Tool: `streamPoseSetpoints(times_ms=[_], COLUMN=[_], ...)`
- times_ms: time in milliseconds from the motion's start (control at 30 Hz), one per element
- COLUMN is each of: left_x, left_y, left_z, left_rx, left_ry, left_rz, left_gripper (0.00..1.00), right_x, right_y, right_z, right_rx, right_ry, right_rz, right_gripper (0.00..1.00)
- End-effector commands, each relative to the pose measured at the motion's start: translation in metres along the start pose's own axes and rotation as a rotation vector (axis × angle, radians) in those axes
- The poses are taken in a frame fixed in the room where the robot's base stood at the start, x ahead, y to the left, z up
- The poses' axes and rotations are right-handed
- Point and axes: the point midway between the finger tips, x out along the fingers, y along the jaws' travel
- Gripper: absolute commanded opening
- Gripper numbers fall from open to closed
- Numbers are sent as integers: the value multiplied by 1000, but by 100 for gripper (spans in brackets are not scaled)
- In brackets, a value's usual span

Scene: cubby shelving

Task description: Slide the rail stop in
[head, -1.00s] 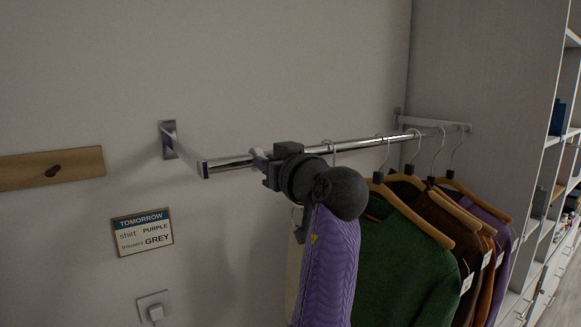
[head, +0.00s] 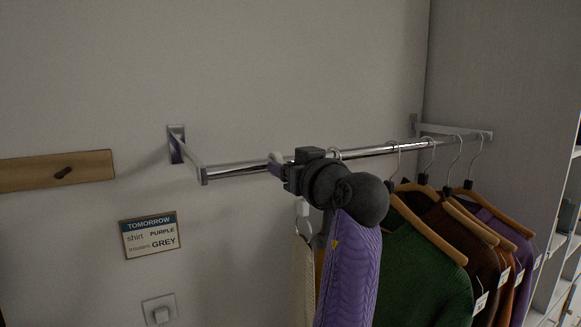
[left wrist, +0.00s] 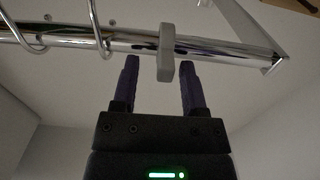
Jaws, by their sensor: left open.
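The rail stop is a light grey piece around the chrome rail. In the left wrist view the stop (left wrist: 166,52) hangs between my two fingers with a gap on each side. In the head view only a pale part of the stop (head: 276,157) shows above a purple fingertip. The rail (head: 236,169) runs from a squared front-left end to the far right bracket. My left gripper (left wrist: 160,64) is open just below the rail, fingers pointing at it. It also shows in the head view (head: 281,169), partly hidden by my own wrist. My right gripper is not in view.
Several garments on wooden hangers, such as a green sweater (head: 420,265), hang to the right. A pale bag (head: 303,280) hangs below my wrist. The left wall bracket (head: 177,143) joins the rail's end. A sign (head: 150,236) is on the wall. The rail is bare left of the stop.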

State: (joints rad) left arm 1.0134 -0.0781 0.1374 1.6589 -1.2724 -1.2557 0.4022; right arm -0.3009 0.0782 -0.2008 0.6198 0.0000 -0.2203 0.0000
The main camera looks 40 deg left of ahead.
Motion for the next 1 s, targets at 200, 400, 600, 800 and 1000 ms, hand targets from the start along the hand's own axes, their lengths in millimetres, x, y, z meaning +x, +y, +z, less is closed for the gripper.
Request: streamPoseSetpoints(times_ms=[200,400,600,800,1000], left_x=[-33,-81,-100,-100,-99], left_y=[1,0,0,0,2], left_z=[4,3,1,0,2], left_rx=[-3,-2,-1,-1,8], left_ry=[0,-1,0,0,1], left_rz=[5,5,2,1,6], left_gripper=[56,56,56,56,56], right_x=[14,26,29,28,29], right_y=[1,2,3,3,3], right_z=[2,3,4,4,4], right_rx=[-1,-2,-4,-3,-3], right_ry=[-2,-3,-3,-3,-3], right_rz=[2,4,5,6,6], right_gripper=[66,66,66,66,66])
